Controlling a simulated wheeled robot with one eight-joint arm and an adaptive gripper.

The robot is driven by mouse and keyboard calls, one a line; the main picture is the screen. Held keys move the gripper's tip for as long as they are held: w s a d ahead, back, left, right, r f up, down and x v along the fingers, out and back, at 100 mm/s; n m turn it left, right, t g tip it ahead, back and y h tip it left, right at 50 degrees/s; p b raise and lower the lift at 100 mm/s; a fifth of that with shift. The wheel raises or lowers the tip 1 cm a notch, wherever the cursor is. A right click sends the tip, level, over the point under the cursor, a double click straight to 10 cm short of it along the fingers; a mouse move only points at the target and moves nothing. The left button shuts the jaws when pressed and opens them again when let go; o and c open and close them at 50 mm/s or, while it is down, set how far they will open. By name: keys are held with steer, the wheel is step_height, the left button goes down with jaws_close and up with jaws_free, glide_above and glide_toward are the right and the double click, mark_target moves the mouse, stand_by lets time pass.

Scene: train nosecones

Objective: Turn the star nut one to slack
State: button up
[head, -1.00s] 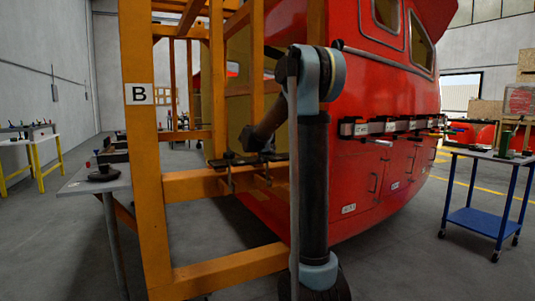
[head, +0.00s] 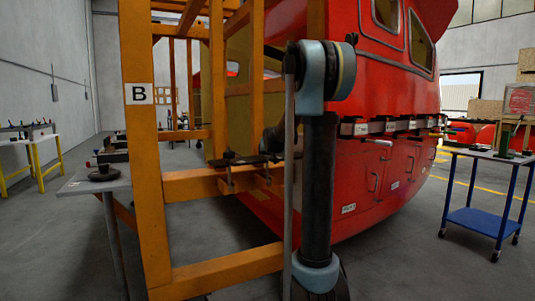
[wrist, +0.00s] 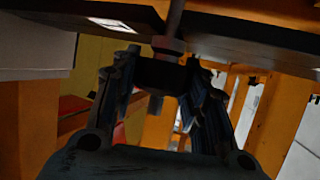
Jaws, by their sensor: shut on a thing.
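In the wrist view my gripper (wrist: 161,68) reaches up with its two dark fingers on either side of a dark, blocky star nut (wrist: 158,75) and is shut on it. A threaded spindle (wrist: 174,18) passes up from the nut between dark bars. In the head view the clamps (head: 229,172) sit on the orange frame's crossbar, and my gripper is hidden behind my arm. The nut's star shape is too dark to make out, and I cannot read any number on it.
The orange frame (head: 143,190) marked B stands close in front of the red train nosecone (head: 385,165). A row of clamps (head: 390,127) runs along the nosecone. A blue trolley (head: 488,208) is at right and a grey table (head: 85,184) at left. The floor between nosecone and trolley is clear.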

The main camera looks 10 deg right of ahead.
steer(key=shift+d+n+y, duration=0.1)
steer(key=shift+n+y, duration=1.3)
steer(key=shift+y, duration=0.3)
steer(key=shift+w+n+g+y, duration=0.1)
steer(key=shift+n+g+y, duration=0.6)
steer(key=shift+n+y, duration=0.8)
steer(key=n+g+y, duration=0.3)
steer(key=n+y, duration=0.1)
steer(key=shift+w+r, duration=0.1)
steer(key=n+g+y, duration=0.1)
steer(key=n+g, duration=0.2)
steer(key=n+g+y, duration=0.2)
steer(key=n+g, duration=0.1)
steer(key=shift+n+g, duration=2.2)
steer(key=shift+g, duration=0.6)
steer(key=o, duration=1.1)
